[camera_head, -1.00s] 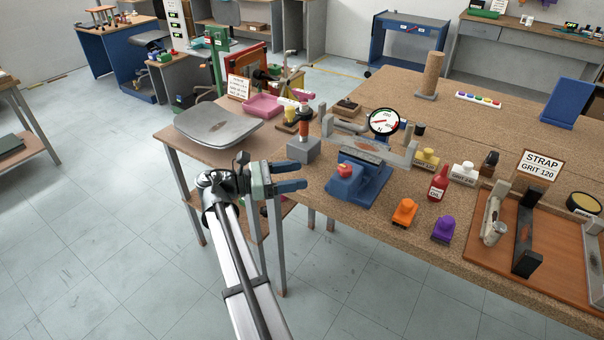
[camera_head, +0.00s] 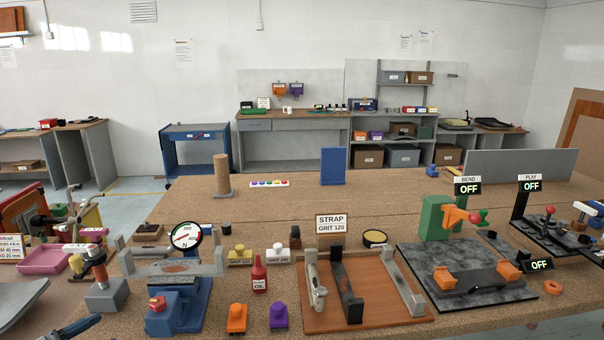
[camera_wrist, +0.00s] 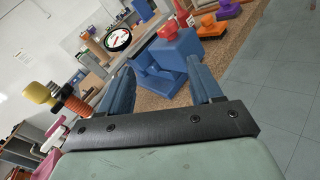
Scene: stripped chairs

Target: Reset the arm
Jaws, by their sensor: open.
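My gripper (camera_wrist: 162,84) is open in the wrist view, its two blue fingers apart with nothing held between them. In the head view only part of a blue finger (camera_head: 78,328) shows at the bottom left edge; the rest of my arm is out of the picture. Beyond the fingers in the wrist view is a blue fixture (camera_wrist: 181,48) with a red knob (camera_wrist: 168,28). The fixture also shows in the head view (camera_head: 182,312), on the front left of the bench. I cannot tell the exact gap between fingers and fixture.
A round gauge (camera_head: 186,236) stands behind the fixture. A red oil bottle (camera_head: 259,275), an orange piece (camera_head: 237,318) and a purple piece (camera_head: 278,316) stand to the right. The bench's rear middle is largely clear.

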